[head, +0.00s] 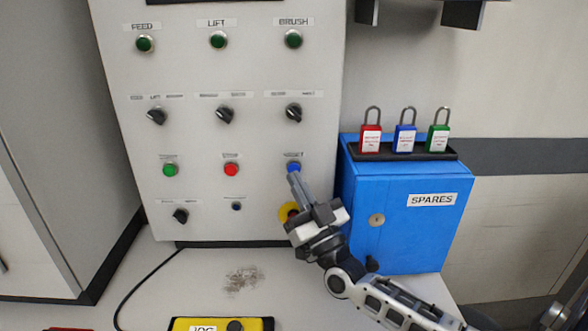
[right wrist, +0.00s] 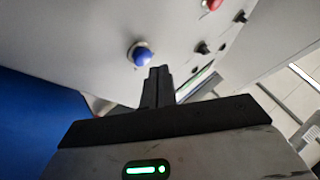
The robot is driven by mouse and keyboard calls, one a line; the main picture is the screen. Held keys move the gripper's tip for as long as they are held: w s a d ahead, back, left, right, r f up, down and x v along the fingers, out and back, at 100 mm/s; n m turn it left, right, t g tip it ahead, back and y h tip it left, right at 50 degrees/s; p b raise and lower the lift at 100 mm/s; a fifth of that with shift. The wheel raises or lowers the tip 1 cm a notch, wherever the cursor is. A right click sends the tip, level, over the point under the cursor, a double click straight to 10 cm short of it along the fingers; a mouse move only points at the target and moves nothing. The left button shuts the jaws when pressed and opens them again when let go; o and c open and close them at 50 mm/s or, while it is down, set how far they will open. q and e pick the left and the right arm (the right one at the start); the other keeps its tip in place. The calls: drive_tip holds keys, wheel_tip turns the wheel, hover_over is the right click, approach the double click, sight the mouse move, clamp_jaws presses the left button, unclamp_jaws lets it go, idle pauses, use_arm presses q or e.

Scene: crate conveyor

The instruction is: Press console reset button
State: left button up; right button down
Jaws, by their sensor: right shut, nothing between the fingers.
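The console (head: 198,130) is a pale upright panel with buttons and knobs. A blue button (head: 294,165) sits at the right of its third row; the small label above it is too blurred to read surely. It also shows in the right wrist view (right wrist: 141,54), standing out from the panel. My right gripper (head: 293,175) is shut and empty, its fingertips just below the blue button in the head view. In the right wrist view the fingertips (right wrist: 159,71) are beside and below the button; I cannot tell whether they touch. My left gripper is not in view.
A red button (head: 231,169) and a green button (head: 170,169) are left of the blue one. A yellow-ringed button (head: 287,212) is partly hidden behind my gripper. A blue SPARES box (head: 397,230) with padlocks on top stands close right. A yellow pendant (head: 190,324) lies in front.

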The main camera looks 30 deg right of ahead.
drive_tip(key=s+a+p, duration=0.1)
drive_tip(key=s+p, duration=0.1)
drive_tip(key=s, duration=0.1)
drive_tip(key=s+a+p, duration=0.1)
drive_tip(key=shift+s+a, duration=0.15)
drive_tip(key=shift+a, duration=0.15)
idle(0.4)
idle(0.4)
